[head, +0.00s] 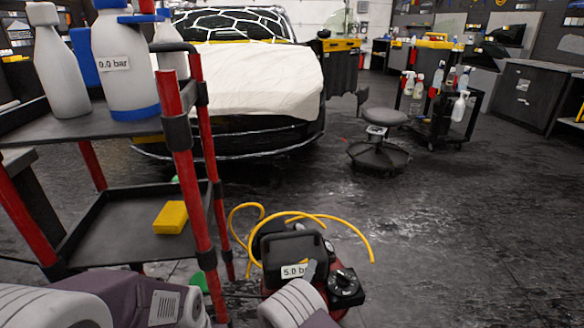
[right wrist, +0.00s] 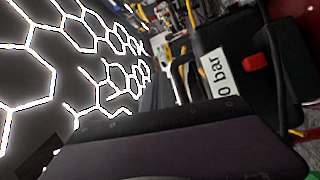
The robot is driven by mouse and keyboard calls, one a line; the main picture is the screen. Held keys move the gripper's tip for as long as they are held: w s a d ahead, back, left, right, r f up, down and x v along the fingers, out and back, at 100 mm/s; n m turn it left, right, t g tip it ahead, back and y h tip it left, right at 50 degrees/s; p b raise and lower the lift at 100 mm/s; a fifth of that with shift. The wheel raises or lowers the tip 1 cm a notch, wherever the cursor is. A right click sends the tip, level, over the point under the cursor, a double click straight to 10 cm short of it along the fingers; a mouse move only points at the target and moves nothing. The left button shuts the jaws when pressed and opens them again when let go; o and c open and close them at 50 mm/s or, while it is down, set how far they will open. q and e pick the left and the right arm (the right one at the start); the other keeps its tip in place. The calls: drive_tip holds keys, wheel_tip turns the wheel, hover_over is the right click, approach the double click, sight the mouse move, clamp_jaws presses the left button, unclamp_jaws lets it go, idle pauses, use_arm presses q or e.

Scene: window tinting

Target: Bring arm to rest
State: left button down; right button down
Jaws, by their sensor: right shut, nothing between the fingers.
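My right gripper (head: 311,270) is small and partly hidden at the bottom middle of the head view, above the pale link of my arm. It is shut with nothing held. It appears in front of a red and black compressor (head: 345,287) with a "5.0 bar" label; I cannot tell whether they touch. My left gripper is not in view; only arm parts show at the lower left.
A red-posted cart (head: 186,190) stands close on the left, with bottles (head: 123,60) on top and a yellow sponge (head: 171,217) below. A yellow hose (head: 350,231) loops over the compressor. Floor at right is clear.

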drive_tip(key=s+d+r+m+g+h, duration=0.2)
drive_tip(key=d+r+m+g+h, duration=0.15)
drive_tip(key=d, duration=0.35)
drive_tip(key=s+d+r+m+g+h+p, duration=0.1)
drive_tip(key=d+r+m+g+h, duration=0.2)
drive_tip(key=d, duration=0.4)
drive_tip(key=s+d+r+m+g+h, duration=0.25)
drive_tip(key=d+r+m, duration=0.2)
drive_tip(key=d, duration=0.35)
drive_tip(key=s+d+m+g+y, duration=0.3)
drive_tip(key=s+d+g, duration=0.4)
drive_tip(key=s+g, duration=0.3)
drive_tip(key=s+a+f+m+g+y+p, duration=0.1)
drive_tip(key=s+a+f+y, duration=0.15)
drive_tip(key=s, duration=0.35)
drive_tip(key=s+a+f+m+y, duration=0.1)
drive_tip(key=s+y, duration=0.3)
drive_tip(key=s, duration=0.2)
drive_tip(key=w+a+f+n+t+y, duration=0.1)
drive_tip(key=a+f+n+t+y, duration=0.25)
drive_tip(key=a+y, duration=0.65)
wheel_tip(320, 180, up, 37)
drive_tip(key=w+a+n+h+p, duration=0.1)
drive_tip(key=a+h+p, duration=0.1)
drive_tip(key=p, duration=3.6)
drive_tip(key=shift+w+a+h, duration=0.25)
drive_tip(key=shift+a+h, duration=0.15)
drive_tip(key=shift+h, duration=0.15)
